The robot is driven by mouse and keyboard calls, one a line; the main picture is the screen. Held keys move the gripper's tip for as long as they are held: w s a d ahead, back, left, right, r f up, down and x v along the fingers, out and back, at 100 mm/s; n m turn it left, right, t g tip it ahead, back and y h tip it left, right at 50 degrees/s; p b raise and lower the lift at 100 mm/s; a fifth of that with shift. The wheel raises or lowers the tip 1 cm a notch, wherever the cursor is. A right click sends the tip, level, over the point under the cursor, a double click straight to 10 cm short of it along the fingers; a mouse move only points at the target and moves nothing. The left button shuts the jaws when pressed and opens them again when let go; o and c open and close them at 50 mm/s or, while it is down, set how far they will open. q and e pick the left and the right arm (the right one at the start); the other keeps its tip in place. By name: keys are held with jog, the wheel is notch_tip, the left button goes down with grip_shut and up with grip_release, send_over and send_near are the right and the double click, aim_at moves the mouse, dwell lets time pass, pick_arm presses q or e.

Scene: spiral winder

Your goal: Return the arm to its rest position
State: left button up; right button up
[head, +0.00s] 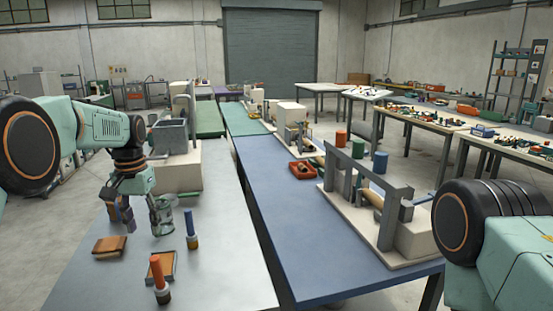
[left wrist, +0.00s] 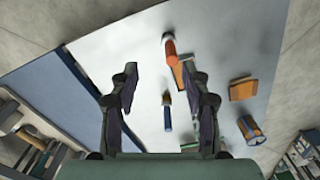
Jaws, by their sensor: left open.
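My left gripper (head: 143,222) hangs over the pale table at the left of the head view, its fingers pointing down. In the left wrist view its two fingers (left wrist: 160,82) are spread wide with nothing held between them. My right gripper is out of view; only the right shoulder shows at the right edge. The spiral winder, probably the grey-framed device (head: 375,200) on a pale base, stands on the blue table to the right, apart from the gripper.
On the pale table (head: 225,265) are an orange-topped cylinder (head: 160,280) by a brown block (head: 170,265), a blue-topped cylinder (head: 191,230) and another brown block (head: 109,245). A grey-topped machine (head: 175,175) stands behind. The blue table's (head: 300,240) near left part is clear.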

pick_arm(q)
jog(key=s+d+f+b, duration=0.2)
jog(key=s+f, duration=0.3)
jog(key=f, duration=0.6)
jog(key=s+d+f+b, duration=0.15)
jog(key=s+f, duration=0.35)
jog(key=f, duration=0.6)
jog(key=s+d+f+b, duration=0.1)
jog(key=s+f+b, duration=0.3)
jog(key=f, duration=0.7)
jog(key=s+d+f+b, duration=0.1)
jog(key=s+f, duration=0.2)
jog(key=s, duration=0.7)
jog(key=s+d+f+b, duration=0.1)
jog(key=s+f+b, duration=0.1)
jog(key=s, duration=0.8)
jog(key=s+d+f+n+b, duration=0.1)
jog(key=s+f, duration=0.3)
jog(key=s, duration=0.7)
jog(key=shift+d+f+b, duration=0.15)
jog(key=shift+d+b, duration=0.15)
jog(key=shift+b, duration=0.3)
jog(key=shift+s+a, duration=0.1)
